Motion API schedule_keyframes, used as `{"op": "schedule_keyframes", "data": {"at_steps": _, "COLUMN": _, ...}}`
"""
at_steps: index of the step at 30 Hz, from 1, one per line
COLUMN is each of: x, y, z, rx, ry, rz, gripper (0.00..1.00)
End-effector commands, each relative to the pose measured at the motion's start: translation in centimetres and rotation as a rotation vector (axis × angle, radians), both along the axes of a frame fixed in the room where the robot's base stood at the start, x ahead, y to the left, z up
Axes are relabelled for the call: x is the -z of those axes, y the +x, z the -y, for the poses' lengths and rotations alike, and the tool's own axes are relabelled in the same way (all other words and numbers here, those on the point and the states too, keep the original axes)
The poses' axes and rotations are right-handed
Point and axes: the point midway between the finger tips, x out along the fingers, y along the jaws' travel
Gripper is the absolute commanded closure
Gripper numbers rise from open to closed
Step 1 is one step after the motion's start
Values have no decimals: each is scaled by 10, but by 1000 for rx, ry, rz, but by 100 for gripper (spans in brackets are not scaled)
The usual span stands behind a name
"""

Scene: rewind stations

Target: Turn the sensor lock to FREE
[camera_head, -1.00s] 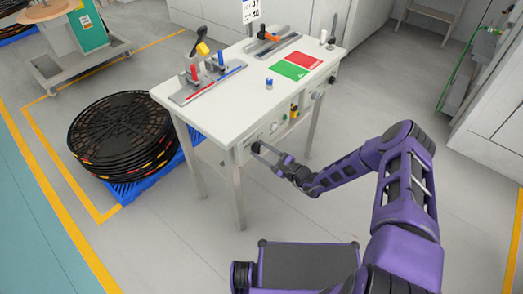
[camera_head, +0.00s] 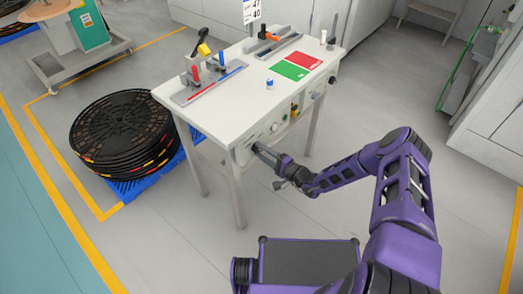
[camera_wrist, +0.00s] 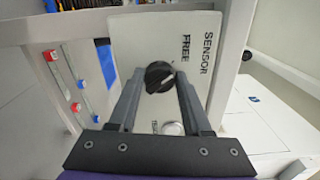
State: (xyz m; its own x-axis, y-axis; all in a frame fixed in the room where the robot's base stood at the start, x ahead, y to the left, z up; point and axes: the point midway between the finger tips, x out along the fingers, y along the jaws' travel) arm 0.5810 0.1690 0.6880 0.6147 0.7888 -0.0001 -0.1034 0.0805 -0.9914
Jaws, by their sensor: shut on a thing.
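The sensor lock is a round black knob (camera_wrist: 159,77) on a white panel (camera_wrist: 140,40) on the side of the workbench. The words SENSOR and FREE are printed beside it and appear sideways in the wrist view. A small light mark shows on the knob, but I cannot tell exactly where it points. My gripper (camera_wrist: 160,84) has one finger on each side of the knob and is shut on it. In the head view, my gripper (camera_head: 258,149) reaches the near side panel below the tabletop, and it hides the knob there.
The white workbench (camera_head: 215,112) carries a red mat (camera_head: 306,60), a green mat (camera_head: 289,71) and rail fixtures. A stack of black reels (camera_head: 122,130) stands on a blue pallet at left. The floor in front is clear.

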Motion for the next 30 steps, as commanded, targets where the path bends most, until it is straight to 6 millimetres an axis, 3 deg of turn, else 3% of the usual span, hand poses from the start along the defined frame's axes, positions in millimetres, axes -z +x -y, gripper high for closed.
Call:
{"op": "schedule_keyframes", "data": {"at_steps": 12, "x": 1, "y": 0, "z": 0, "rx": 1, "ry": -86, "rz": 108, "gripper": 100}}
{"op": "schedule_keyframes", "data": {"at_steps": 26, "x": 1, "y": 0, "z": 1, "rx": 0, "ry": -92, "rz": 116, "gripper": 100}}
{"op": "schedule_keyframes", "data": {"at_steps": 27, "x": 1, "y": 0, "z": 1, "rx": 0, "ry": -92, "rz": 116, "gripper": 44}}
{"op": "schedule_keyframes", "data": {"at_steps": 30, "x": 1, "y": 0, "z": 0, "rx": 0, "ry": -92, "rz": 116, "gripper": 26}}
